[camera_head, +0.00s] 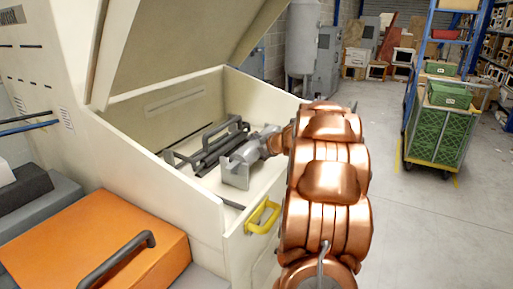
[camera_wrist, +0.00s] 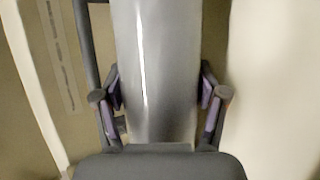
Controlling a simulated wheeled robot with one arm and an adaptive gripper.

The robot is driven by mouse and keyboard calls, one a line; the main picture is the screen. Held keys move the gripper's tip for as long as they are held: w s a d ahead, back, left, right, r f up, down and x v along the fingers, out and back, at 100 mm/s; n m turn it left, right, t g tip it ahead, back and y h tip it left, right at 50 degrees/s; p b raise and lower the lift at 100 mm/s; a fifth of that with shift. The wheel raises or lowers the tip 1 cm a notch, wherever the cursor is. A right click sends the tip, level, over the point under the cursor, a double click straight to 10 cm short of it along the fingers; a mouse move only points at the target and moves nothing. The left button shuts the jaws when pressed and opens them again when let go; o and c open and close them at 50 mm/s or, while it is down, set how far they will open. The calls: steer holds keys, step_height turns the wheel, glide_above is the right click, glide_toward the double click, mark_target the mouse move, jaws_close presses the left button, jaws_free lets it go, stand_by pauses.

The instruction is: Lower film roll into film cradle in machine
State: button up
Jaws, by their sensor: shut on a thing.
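The film roll (camera_wrist: 158,60) is a smooth grey cylinder in the wrist view, running from the top edge down to my gripper. My gripper (camera_wrist: 160,90) has a purple-padded finger on each side of it and is shut on it. In the head view my copper arm reaches into the open machine (camera_head: 205,205). A grey cylindrical shape, which looks like the roll (camera_head: 250,150), is at the arm's end, over a pale grey block (camera_head: 236,175) that looks like part of the film cradle. Whether the roll touches the block cannot be told. My arm hides the right side.
The machine's lid (camera_head: 185,40) is raised above the bay. Dark rails and a bar handle (camera_head: 212,143) lie left of the roll. A yellow handle (camera_head: 263,216) is on the front wall. A cart with green crates (camera_head: 440,120) stands right, beyond clear floor.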

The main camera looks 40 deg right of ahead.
steer(key=shift+f+b, duration=0.4)
stand_by(0.4)
steer(key=o, duration=1.9)
steer(key=shift+f, duration=0.1)
steer(key=shift+s, duration=0.15)
steer(key=v, duration=1.1)
steer(key=shift+s+r, duration=0.2)
steer(key=shift+s, duration=0.15)
